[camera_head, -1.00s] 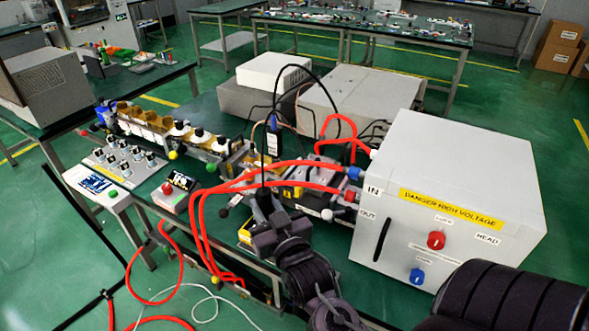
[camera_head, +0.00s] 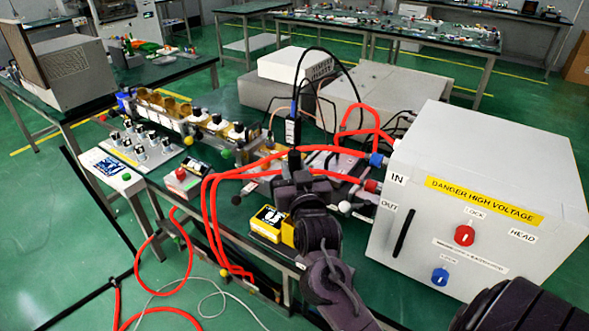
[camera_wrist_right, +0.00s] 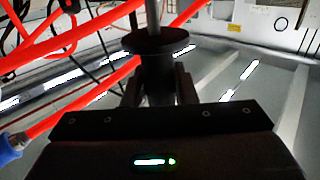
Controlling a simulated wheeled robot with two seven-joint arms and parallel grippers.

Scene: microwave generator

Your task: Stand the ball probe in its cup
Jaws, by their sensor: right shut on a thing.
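My right gripper (camera_head: 294,182) is shut on the ball probe (camera_wrist_right: 153,65), whose dark handle stands between the fingers in the right wrist view. A wide dark collar and a grey rod rise above the fingers there; the rod's top is out of that view. In the head view the probe is dark and overlaps a black device with a white label behind it, so its tip is hard to make out. The right gripper (camera_wrist_right: 155,88) is over the bench, left of the white high-voltage box. I cannot make out the cup. My left gripper is not in view.
The white high-voltage box (camera_head: 480,190) stands close on the right. Red hoses (camera_head: 215,190) loop left of and behind the gripper. A yellow-and-black instrument (camera_head: 270,222) lies just left of my arm. The black labelled device (camera_head: 292,131) has a cable arching above it.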

